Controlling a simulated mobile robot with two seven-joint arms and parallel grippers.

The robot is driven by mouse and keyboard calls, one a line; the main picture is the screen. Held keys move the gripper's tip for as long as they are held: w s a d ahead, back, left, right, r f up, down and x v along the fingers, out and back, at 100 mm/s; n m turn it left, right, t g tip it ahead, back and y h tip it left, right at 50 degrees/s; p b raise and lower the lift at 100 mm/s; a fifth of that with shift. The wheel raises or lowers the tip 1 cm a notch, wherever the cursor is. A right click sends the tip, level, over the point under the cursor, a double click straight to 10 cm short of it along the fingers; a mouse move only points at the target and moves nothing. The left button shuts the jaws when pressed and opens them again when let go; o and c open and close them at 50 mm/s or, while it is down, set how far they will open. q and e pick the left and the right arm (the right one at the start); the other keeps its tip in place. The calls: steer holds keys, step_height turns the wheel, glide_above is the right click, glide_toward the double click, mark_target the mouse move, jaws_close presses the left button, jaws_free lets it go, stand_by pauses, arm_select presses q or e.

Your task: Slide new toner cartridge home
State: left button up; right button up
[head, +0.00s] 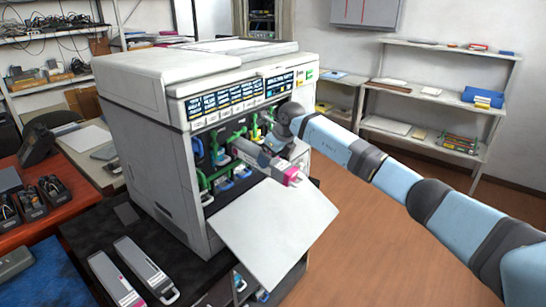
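The printer (150,150) stands with its front cover (275,225) folded down, showing a bay with green and blue parts. A grey toner cartridge with a magenta end (292,178) sticks out of this bay, magenta end outward, above the open cover. How deep its inner end sits is hidden. My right gripper (272,158) is at the cartridge's upper side, seemingly touching it. Its fingertips are too small and hidden to show whether they are closed. My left gripper is not in view.
Two long grey cartridges (145,272) lie on the dark table at the front left, with magenta marks. A red-brown desk (60,210) with black holders is at the left. White shelves (440,90) stand at the back right. The floor at the right is clear.

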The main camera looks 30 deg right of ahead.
mark_target(281, 164)
steer(key=shift+f, duration=0.15)
steer(key=shift+s+d+p, duration=0.2)
steer(key=shift+s, duration=0.35)
steer(key=shift+s+d+p, duration=0.15)
steer(key=shift+s+d, duration=0.05)
steer(key=shift+s, duration=0.3)
steer(key=shift+s+d, duration=0.35)
steer(key=shift+s, duration=0.5)
steer(key=shift+s+d+r+p, duration=0.1)
steer(key=shift+s+r+p, duration=0.05)
steer(key=shift+r+p, duration=0.45)
steer(key=shift+s+p+v, duration=0.2)
steer(key=shift+p+v, duration=0.65)
steer(key=shift+v, duration=0.85)
steer(key=shift+s+p+v, duration=0.2)
steer(key=shift+p+v, duration=0.65)
steer(key=shift+v, duration=0.9)
steer(key=shift+d+f, duration=0.1)
steer(key=shift+f, duration=0.1)
